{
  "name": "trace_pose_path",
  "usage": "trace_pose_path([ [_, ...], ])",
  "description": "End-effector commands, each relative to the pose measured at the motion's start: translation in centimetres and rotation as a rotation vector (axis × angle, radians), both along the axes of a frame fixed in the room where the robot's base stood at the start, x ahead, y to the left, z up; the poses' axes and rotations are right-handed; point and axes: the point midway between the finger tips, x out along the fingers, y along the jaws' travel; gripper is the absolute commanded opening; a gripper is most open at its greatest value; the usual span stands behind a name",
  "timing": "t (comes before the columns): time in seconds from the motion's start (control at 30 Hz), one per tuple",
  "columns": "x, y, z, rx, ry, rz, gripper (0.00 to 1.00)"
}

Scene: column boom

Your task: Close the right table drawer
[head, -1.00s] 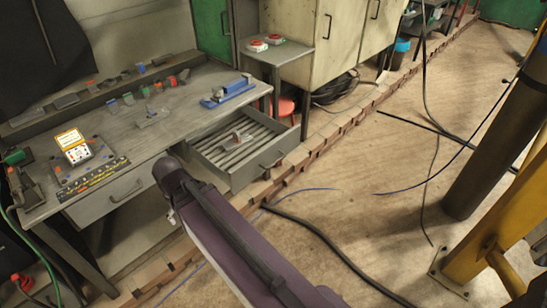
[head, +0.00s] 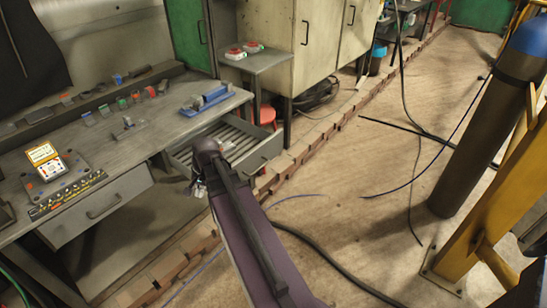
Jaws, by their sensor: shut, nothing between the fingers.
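The right table drawer (head: 262,155) stands pulled out from under the grey workbench (head: 120,150). Its slatted inside and front handle show. The dark end of my purple arm covers the drawer's left front part. A small grey part of my gripper (head: 197,187) shows just left of and below the arm's end, in front of the bench. It looks shut and empty, but its fingers are small and partly hidden. Whether it touches the drawer cannot be told. The left drawer (head: 98,207) is closed flush with the bench.
A blue vise-like tool (head: 206,99) and a yellow meter (head: 45,160) are on the bench. A small side table (head: 255,62) and pale cabinets (head: 330,45) stand behind. A low brick edging and cables cross the floor. A dark cylinder (head: 480,130) stands at right.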

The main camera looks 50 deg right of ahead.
Motion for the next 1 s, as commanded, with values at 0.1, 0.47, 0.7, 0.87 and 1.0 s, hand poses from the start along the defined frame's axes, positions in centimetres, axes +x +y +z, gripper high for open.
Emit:
trace_pose_path([
  [0.1,0.6,-3.3,-0.7,0.053,-0.01,-0.164,0.0],
  [0.47,0.9,-13.0,-1.6,0.233,-0.038,-0.654,0.0],
  [0.7,0.0,-19.9,-2.0,0.37,-0.058,-0.97,0.0],
  [0.87,-1.1,-24.6,-2.2,0.472,-0.072,-1.176,0.0],
  [1.0,-2.4,-28.9,-2.4,0.566,-0.085,-1.355,0.0],
])
